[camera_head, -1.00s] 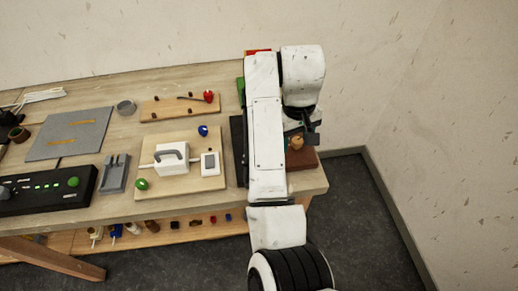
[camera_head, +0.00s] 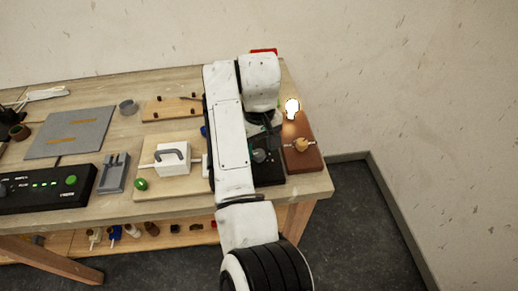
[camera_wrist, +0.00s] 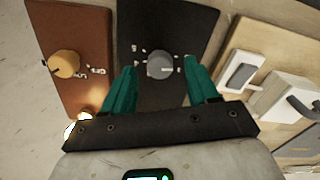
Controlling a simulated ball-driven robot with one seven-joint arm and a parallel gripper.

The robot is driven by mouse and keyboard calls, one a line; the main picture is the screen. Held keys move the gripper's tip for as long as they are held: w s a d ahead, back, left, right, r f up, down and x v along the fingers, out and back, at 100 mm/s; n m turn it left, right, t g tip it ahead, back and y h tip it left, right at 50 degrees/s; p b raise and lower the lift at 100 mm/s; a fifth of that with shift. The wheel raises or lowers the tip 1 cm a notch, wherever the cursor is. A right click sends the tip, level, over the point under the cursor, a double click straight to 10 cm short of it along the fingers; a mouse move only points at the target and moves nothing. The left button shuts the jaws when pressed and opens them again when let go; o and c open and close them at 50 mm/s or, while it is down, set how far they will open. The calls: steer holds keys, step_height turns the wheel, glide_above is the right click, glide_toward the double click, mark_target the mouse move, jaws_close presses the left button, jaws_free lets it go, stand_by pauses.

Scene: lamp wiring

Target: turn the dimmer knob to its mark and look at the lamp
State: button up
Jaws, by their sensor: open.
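My gripper (camera_wrist: 163,85) is open and empty, its two green fingers on either side of a grey knob (camera_wrist: 160,65) on a black panel (camera_wrist: 191,28). I cannot tell whether they touch the knob. In the head view the grey knob (camera_head: 260,155) shows just below my gripper. A wooden knob (camera_head: 301,145) sits on a brown block (camera_head: 310,164) to the right, with lettering beside it in the wrist view. The lamp bulb (camera_head: 292,107) at that block's far end glows warm white. Which knob is the dimmer is not clear.
A pale board with a white box (camera_head: 173,158) lies left of my arm. A black unit with green lights (camera_head: 45,187) and a grey mat (camera_head: 70,132) are farther left. The table ends just right of the brown block.

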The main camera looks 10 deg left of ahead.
steer(key=shift+f, duration=0.8)
steer(key=c, duration=1)
steer(key=shift+c, duration=0.2)
